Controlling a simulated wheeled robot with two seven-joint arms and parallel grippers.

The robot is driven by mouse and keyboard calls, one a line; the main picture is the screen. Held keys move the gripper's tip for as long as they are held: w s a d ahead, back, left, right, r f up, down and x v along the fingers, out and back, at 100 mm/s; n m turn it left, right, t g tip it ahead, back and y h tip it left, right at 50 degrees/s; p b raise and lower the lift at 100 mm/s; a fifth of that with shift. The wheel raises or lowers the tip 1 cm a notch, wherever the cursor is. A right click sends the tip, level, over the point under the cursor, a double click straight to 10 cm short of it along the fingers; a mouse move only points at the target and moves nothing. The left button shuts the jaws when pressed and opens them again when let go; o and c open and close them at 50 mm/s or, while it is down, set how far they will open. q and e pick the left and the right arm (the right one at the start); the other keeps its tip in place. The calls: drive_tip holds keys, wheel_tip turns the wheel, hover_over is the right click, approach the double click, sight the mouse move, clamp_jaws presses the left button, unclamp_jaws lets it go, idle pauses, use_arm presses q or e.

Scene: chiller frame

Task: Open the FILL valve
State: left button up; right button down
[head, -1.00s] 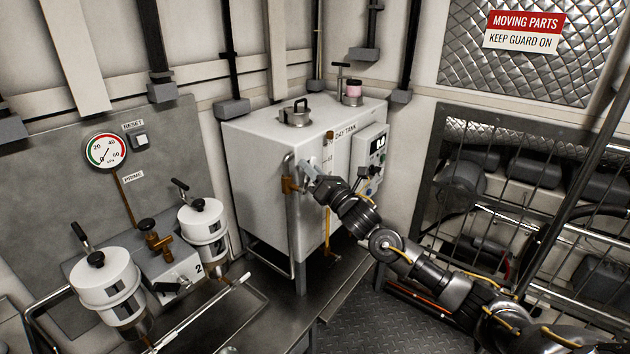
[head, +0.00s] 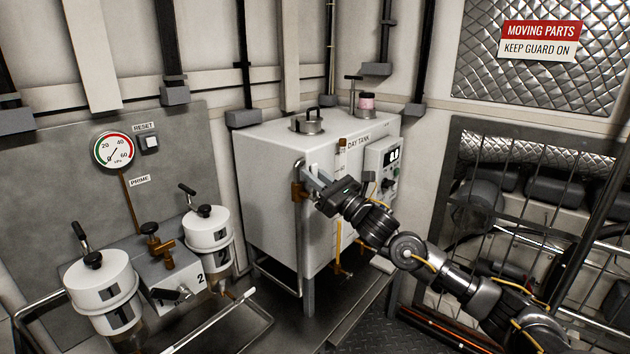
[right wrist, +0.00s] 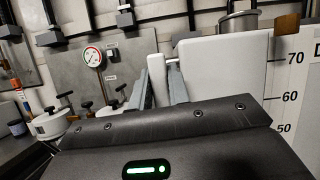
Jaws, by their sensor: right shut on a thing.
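The white day tank (head: 275,160) stands in the corner. A brass-coloured valve body (head: 298,191) sits on the pipe at its front left edge. No FILL label is readable. My right gripper (head: 313,180) reaches in from the right, beside this valve and close to the tank's front. It is shut on the valve's handle, which is mostly hidden by the fingers. In the right wrist view the two grey fingers (right wrist: 161,88) stand upright with a pale piece between them. I cannot tell the handle's exact angle. My left gripper is not in view.
A control box (head: 382,163) and a sight gauge (head: 340,190) are on the tank's front, near my right arm. Two white filter canisters (head: 103,281) (head: 208,229) stand at the left. A barred guard (head: 530,215) is at the right.

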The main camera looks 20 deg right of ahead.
drive_tip(key=shift+s+a+f+g+y, duration=0.1)
drive_tip(key=shift+a+f+g+y, duration=0.1)
drive_tip(key=shift+a+g+y, duration=0.1)
drive_tip(key=c, duration=1.5)
unclamp_jaws()
drive_tip(key=shift+c, duration=0.2)
drive_tip(key=shift+o, duration=1)
drive_tip(key=shift+a+r, duration=0.1)
drive_tip(key=shift+r, duration=0.05)
